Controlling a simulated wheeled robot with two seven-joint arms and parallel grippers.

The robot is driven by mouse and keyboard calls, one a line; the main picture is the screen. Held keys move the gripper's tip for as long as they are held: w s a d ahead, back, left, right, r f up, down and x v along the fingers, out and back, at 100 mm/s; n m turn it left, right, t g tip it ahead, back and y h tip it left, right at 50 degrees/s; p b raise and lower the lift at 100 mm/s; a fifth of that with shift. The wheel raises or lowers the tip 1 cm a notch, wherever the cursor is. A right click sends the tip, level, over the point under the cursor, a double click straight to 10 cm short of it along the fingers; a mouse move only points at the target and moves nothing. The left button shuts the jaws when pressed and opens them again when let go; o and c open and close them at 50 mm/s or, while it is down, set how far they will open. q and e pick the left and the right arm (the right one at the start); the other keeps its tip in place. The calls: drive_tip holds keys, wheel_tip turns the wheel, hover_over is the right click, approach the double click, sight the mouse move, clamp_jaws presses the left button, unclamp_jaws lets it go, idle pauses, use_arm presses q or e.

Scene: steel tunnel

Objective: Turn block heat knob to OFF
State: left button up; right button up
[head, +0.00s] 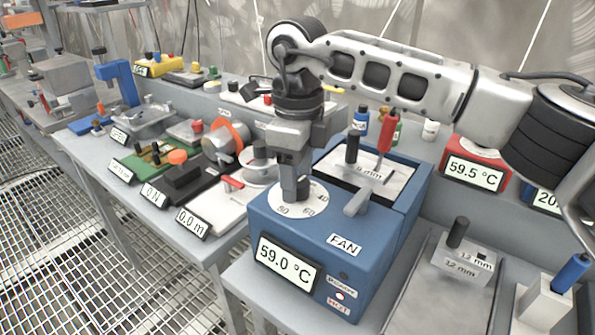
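The blue block heater (372,262) stands on the bench at centre right, its display reading 59.0 °C. The heat dial (283,208) on its top is a white disc with the marks 80, 60 and 40 showing. My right gripper (294,192) points straight down over the dial, its fingertips at the dial's middle. A grey FAN lever knob (357,200) sits to the right of the dial. My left gripper is not in view.
A metal block (378,180) with black- and red-handled pieces sits in the heater top behind the FAN knob. A white 0.0 m device (225,205) stands close on the left. A red 59.5 °C unit (485,160) and a 12 mm block (462,268) are on the right.

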sight(298, 181)
drive_tip(key=shift+r, duration=0.1)
wheel_tip(298, 181, up, 16)
drive_tip(key=shift+p, duration=0.35)
